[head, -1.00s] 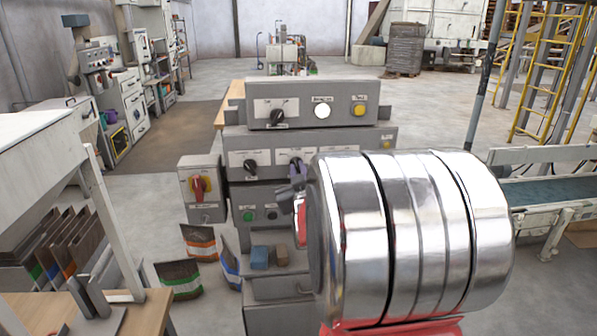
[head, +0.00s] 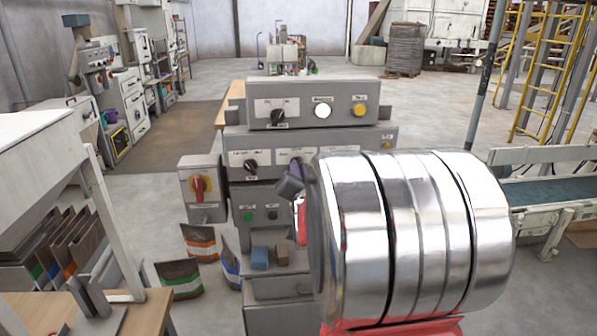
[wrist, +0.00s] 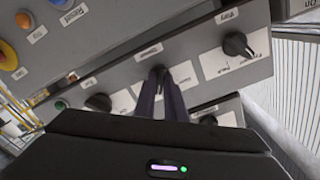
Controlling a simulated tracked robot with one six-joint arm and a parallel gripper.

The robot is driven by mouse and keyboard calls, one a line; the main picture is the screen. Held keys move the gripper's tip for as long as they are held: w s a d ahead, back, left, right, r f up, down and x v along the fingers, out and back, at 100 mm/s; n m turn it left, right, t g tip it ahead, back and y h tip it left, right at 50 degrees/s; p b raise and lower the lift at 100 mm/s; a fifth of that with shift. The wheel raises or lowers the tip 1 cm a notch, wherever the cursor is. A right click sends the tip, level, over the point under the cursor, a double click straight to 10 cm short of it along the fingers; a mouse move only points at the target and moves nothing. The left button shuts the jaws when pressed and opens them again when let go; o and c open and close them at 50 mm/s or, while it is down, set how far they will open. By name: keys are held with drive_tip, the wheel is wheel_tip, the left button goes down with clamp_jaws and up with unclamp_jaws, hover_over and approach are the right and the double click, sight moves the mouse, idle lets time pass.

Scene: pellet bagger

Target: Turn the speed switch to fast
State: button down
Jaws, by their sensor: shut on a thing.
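A grey machine panel carries several black rotary switches. In the wrist view my gripper (wrist: 161,82) is shut on the black knob (wrist: 157,72) in the middle of the lower panel row, with a fingertip on each side of it. The label above this knob is too blurred to read surely, so I cannot tell its setting. In the head view my gripper (head: 291,182) is in front of the middle panel row, partly hidden behind my shiny arm link, and it covers the held knob.
Other knobs stand on either side in the wrist view: one at right (wrist: 238,45) and one at left (wrist: 98,102). In the head view a top knob (head: 278,117), a white lamp (head: 322,111), a yellow button (head: 359,110) and a red-yellow isolator (head: 198,184) are nearby.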

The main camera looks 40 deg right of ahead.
drive_tip(key=shift+f+m, duration=0.25)
drive_tip(key=shift+m, duration=1.35)
drive_tip(key=c, duration=1.8)
unclamp_jaws()
drive_tip(key=shift+r, duration=0.15)
drive_tip(key=shift+a, duration=0.15)
